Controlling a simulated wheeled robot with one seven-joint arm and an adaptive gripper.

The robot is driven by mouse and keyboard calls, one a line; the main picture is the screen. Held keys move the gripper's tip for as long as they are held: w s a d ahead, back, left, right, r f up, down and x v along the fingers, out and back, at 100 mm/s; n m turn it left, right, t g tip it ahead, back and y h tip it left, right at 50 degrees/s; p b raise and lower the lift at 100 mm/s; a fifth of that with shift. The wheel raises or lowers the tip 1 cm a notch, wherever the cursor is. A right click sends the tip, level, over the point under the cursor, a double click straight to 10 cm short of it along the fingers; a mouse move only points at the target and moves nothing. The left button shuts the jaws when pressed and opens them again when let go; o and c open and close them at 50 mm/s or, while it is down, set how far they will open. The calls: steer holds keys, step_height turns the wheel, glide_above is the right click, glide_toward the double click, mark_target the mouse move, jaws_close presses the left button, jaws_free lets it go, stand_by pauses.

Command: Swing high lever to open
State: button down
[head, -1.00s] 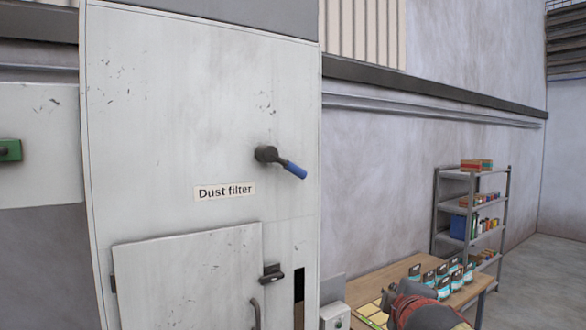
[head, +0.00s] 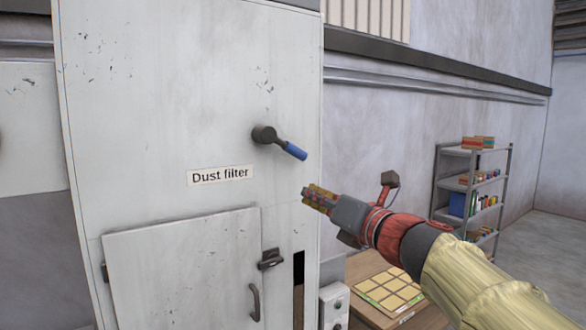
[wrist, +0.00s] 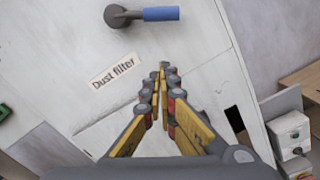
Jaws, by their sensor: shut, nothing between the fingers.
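The high lever (head: 281,143) sits on the upper front of the white dust filter cabinet (head: 150,120). It has a dark round hub and a blue grip (head: 296,151) that points right and slightly down in the head view. In the wrist view the lever (wrist: 141,15) is at the top, its blue grip pointing right. My gripper (head: 306,196) is below the lever's grip, apart from it. Its yellow-padded fingers (wrist: 162,68) are shut with nothing between them and point toward the cabinet front.
A lower door (head: 185,270) with a dark latch (head: 270,260) and a handle (head: 255,301) is on the cabinet. A grey control box (head: 334,305) and a wooden table (head: 365,279) stand to the right. Shelves (head: 472,190) are farther back. The space around the blue grip is clear.

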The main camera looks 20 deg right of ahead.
mark_target(283, 145)
steer(key=w+a+r+p, duration=0.1)
steer(key=w+r+p, duration=0.2)
steer(key=w, duration=0.8)
steer(key=shift+r+p, duration=0.4)
steer(key=shift+p, duration=0.35)
steer(key=shift+a, duration=0.1)
steer(key=shift+s, duration=0.1)
